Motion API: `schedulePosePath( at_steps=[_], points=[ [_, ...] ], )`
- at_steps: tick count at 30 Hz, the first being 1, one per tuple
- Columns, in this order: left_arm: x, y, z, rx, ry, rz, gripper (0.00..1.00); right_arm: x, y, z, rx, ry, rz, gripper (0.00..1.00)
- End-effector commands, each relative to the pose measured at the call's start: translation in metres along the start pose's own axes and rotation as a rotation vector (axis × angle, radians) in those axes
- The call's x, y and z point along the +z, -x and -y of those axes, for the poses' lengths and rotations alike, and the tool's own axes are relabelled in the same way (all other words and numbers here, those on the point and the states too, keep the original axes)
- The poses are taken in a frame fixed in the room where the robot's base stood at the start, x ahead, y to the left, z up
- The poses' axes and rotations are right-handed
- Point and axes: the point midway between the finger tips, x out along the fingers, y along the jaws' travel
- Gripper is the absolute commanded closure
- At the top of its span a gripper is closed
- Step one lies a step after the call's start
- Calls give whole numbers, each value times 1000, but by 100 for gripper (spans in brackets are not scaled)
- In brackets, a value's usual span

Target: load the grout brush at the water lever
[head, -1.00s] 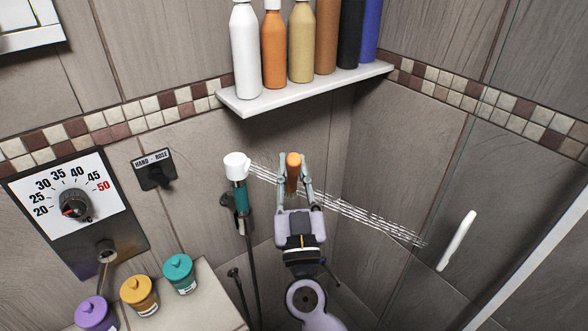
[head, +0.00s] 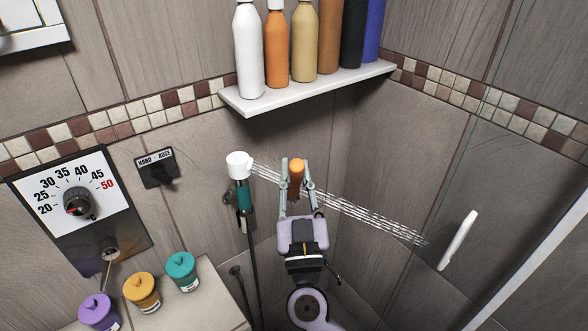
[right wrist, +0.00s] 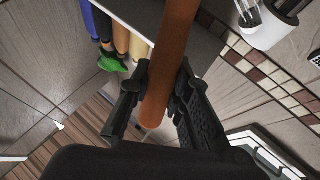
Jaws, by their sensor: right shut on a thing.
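My right gripper (head: 297,188) is in the middle of the head view, with its two fingers shut on an orange-brown rod, which I take for the grout brush (head: 297,168). In the right wrist view the brush's smooth round handle (right wrist: 166,70) lies between the fingers and runs out of the top of the picture. No bristles show. The black water lever (head: 157,170), on a plate marked HAND - ROSE, is on the wall to the left, well apart from the gripper. My left gripper is not in view.
A white-headed hand shower (head: 239,166) sprays water (head: 370,215) rightward past the gripper. A shelf (head: 310,90) of bottles is above. A temperature dial (head: 77,203) is left, with lidded jars (head: 142,289) on a ledge below. A white handle (head: 458,240) is right.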

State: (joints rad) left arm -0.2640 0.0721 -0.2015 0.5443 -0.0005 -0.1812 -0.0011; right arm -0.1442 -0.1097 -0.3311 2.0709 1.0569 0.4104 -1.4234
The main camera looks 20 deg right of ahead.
Motion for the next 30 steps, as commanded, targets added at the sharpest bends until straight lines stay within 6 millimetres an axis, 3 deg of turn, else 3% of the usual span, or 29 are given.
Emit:
schedulePosePath(
  at_steps=[19,30],
  points=[
    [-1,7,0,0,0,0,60,-25,46,1,0,1,1,100],
    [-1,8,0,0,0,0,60,-28,52,1,1,-1,-1,100]
  ],
)
